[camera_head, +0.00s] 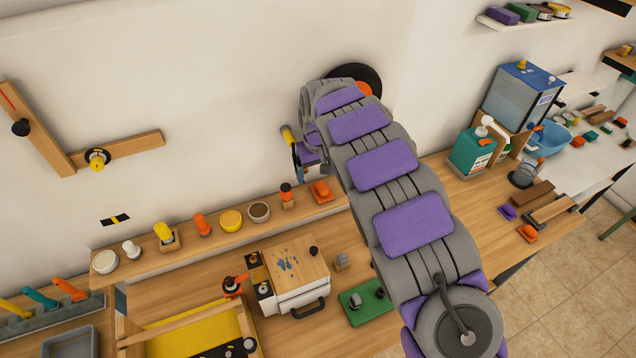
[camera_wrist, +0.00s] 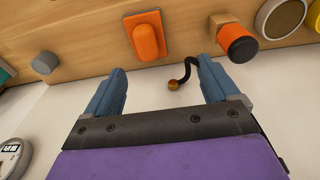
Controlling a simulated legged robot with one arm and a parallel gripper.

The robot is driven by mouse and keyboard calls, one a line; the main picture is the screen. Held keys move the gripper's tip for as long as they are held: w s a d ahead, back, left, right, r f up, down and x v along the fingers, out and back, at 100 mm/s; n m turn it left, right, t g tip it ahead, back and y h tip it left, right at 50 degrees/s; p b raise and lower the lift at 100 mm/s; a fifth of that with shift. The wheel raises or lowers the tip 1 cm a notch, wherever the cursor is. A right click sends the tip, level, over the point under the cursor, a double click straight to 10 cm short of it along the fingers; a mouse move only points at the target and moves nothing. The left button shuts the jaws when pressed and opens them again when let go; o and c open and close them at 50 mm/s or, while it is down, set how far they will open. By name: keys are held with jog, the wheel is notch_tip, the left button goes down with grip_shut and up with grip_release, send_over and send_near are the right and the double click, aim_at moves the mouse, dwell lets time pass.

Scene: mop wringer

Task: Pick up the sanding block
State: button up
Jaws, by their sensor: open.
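An orange block with a raised orange grip, which looks like the sanding block (camera_wrist: 147,35), sits on the wooden wall shelf. It also shows in the head view (camera_head: 321,190), near the shelf's right end. My gripper (camera_wrist: 160,70) is open and empty, with its blue fingers spread apart. In the wrist view the block lies just beyond the fingertips, between their lines and nearer the left one, not touching. In the head view my gripper (camera_head: 298,165) is partly hidden by my arm and hangs near the wall above the shelf.
An orange and black knob on a wooden base (camera_wrist: 237,43) stands close beside the block, then a dark bowl (camera_head: 258,211) and a yellow bowl (camera_head: 231,220). A black hook (camera_wrist: 188,72) shows between my fingers. A white box with wooden lid (camera_head: 295,275) stands below the shelf.

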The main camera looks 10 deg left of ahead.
aim_at(321, 185)
jog(key=shift+a+f, duration=0.15)
jog(key=shift+f, duration=0.1)
jog(key=d+f, duration=0.1)
jog(key=d, duration=0.1)
jog(key=f, duration=0.1)
jog(key=shift+w+d+f, duration=0.25)
jog(key=shift+d+f, duration=0.05)
jog(key=shift+d, duration=0.1)
jog(key=f, duration=0.2)
jog(key=a+f+p, duration=0.1)
jog(key=f, duration=0.1)
jog(key=shift+w+a+f, duration=0.2)
jog(key=shift+f, duration=0.05)
jog(key=shift+a, duration=0.25)
jog(key=shift+d+r, duration=0.2)
jog(key=shift+d, duration=0.7)
jog(key=c, duration=0.5)
jog(key=shift+a, duration=0.1)
jog(key=c, duration=0.3)
jog(key=shift+s+a+f, duration=0.1)
jog(key=shift+a+f, duration=0.05)
jog(key=shift+a, duration=0.25)
jog(key=c, duration=0.4)
